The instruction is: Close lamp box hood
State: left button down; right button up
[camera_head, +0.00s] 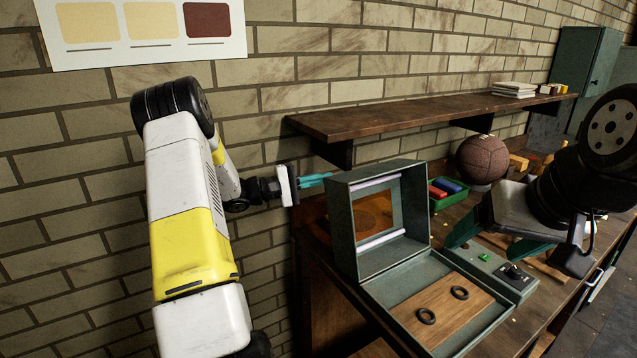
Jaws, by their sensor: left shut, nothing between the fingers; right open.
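The lamp box is a grey-green case. Its hood (346,229) stands open and upright, with two white tubes and an orange window inside. Its base (400,296) lies flat in front, holding a wooden board (441,307) with two black rings. My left gripper (318,180) is shut and empty, its teal fingers at the upper left edge of the hood, partly behind it; I cannot tell if they touch. My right gripper (492,242) is open, its green fingers above the bench to the right of the lamp box, near the control panel (490,268).
The workbench (525,315) carries a green tray (446,203) of coloured blocks and a brown leather ball (482,158) behind. A wooden shelf (400,120) runs along the brick wall above the hood. Small loose pieces lie at the right, partly hidden by my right arm.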

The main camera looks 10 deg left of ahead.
pick_arm(q)
jog(key=shift+s+d+r, duration=0.25)
jog(key=shift+s+d, duration=0.45)
jog(key=shift+s+d+r, duration=0.25)
jog(key=shift+s+d, duration=0.4)
jog(key=shift+s, duration=0.05)
jog(key=shift+r, duration=0.1)
